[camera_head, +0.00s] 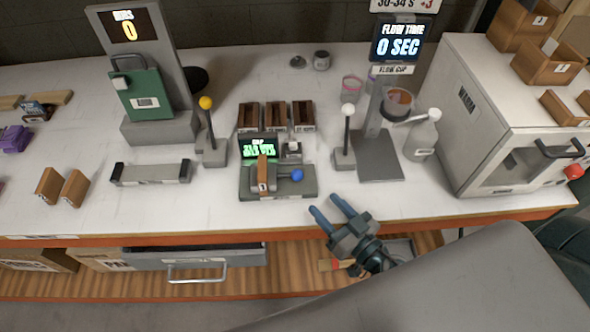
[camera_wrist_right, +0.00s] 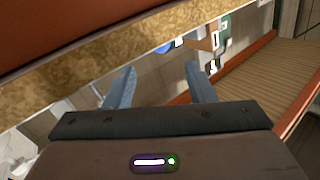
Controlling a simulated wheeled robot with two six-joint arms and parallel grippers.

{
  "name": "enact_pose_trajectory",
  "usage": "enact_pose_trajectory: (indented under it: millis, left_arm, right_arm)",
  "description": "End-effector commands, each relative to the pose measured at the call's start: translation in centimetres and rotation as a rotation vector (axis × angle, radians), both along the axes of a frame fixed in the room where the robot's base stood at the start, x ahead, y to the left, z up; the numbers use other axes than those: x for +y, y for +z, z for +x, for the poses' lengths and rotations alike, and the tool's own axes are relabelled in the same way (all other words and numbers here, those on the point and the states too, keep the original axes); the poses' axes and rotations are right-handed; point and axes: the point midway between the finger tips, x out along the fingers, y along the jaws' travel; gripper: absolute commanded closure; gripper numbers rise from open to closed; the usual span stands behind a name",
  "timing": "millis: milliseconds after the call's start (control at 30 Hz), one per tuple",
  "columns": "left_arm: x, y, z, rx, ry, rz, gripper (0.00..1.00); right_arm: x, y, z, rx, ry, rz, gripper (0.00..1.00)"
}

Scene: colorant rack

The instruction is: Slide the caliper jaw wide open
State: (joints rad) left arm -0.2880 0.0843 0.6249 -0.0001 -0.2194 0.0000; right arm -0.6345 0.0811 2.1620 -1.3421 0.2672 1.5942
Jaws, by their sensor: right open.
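The caliper, a grey gauge base (camera_head: 252,187) with a small dark display (camera_head: 260,147) in green text, stands near the table's front edge. Its jaw carries a round blue knob (camera_head: 297,175) on the right. An upright brown block (camera_head: 263,173) with a white label stands at the jaw, left of the knob; whether the jaw touches it I cannot tell. My right gripper (camera_head: 327,206) is open and empty, in front of and to the right of the caliper, apart from it. Its spread fingers also show in the right wrist view (camera_wrist_right: 160,72). My left gripper is not in view.
Brown blocks (camera_head: 276,116) stand behind the caliper. A yellow-knobbed lever (camera_head: 206,103) is left, a white-knobbed lever (camera_head: 347,110) right. A flow-cup stand (camera_head: 378,158) and white bottle (camera_head: 423,138) are farther right. The table's orange front edge (camera_head: 200,236) runs by my gripper.

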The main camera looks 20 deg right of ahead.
Motion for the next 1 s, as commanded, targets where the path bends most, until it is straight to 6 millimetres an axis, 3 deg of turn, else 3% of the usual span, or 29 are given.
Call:
enact_pose_trajectory:
  millis: [300, 500, 700, 1000]
  left_arm:
    - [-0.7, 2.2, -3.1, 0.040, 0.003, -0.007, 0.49]
    - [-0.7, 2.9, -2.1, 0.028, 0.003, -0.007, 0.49]
    - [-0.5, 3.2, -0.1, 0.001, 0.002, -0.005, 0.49]
    - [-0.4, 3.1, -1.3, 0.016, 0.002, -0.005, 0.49]
  right_arm:
    - [1.6, 0.5, 5.2, -0.003, -0.002, 0.003, 0.50]
    - [2.6, 0.2, 8.1, -0.002, 0.000, 0.002, 0.50]
    - [3.0, 0.0, 9.4, 0.000, 0.001, 0.000, 0.50]
    - [3.1, 0.0, 9.6, 0.000, 0.001, 0.000, 0.50]
